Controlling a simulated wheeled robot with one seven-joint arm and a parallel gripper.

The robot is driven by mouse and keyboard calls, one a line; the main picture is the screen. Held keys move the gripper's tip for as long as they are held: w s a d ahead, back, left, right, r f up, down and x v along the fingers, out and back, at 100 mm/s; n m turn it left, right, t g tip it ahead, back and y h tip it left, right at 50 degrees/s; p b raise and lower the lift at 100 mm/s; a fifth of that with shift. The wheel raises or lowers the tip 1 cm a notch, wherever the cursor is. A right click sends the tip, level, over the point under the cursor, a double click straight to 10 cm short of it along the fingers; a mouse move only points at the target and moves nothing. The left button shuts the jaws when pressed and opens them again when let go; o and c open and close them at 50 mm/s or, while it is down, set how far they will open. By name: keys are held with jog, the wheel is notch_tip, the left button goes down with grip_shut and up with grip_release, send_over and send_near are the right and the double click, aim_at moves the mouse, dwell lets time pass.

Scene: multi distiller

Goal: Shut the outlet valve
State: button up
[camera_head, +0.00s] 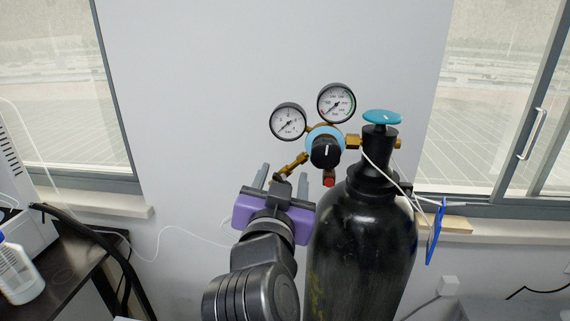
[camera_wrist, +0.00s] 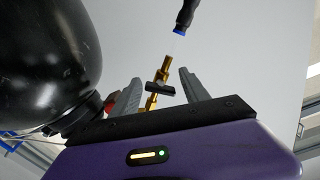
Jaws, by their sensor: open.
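The outlet valve is a small black handle (camera_wrist: 160,90) on the brass outlet stem (camera_wrist: 165,68) of the gas regulator. In the head view the brass outlet stem (camera_head: 294,164) slants down left from the regulator, and the handle is mostly lost behind my gripper. My gripper (camera_head: 281,177), with a purple body and grey fingers, is open at the lower end of this stem. In the wrist view the handle appears between the two spread fingers (camera_wrist: 161,80), with gaps on both sides. I cannot tell whether either finger touches it.
A large black gas cylinder (camera_head: 355,245) stands close right of my gripper, with a teal top knob (camera_head: 381,117). Two round gauges (camera_head: 288,121) (camera_head: 336,103) and a black regulator knob (camera_head: 326,152) sit above. A blue-ended hose (camera_wrist: 182,25) shows in the wrist view.

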aim_at(284, 176)
jog(key=shift+w, duration=1.75)
grip_shut()
jog(key=shift+f, duration=0.1)
jog(key=shift+m+b, duration=0.3)
jog(key=shift+b, duration=0.15)
jog(key=shift+m+b, duration=0.4)
jog(key=shift+d, duration=0.1)
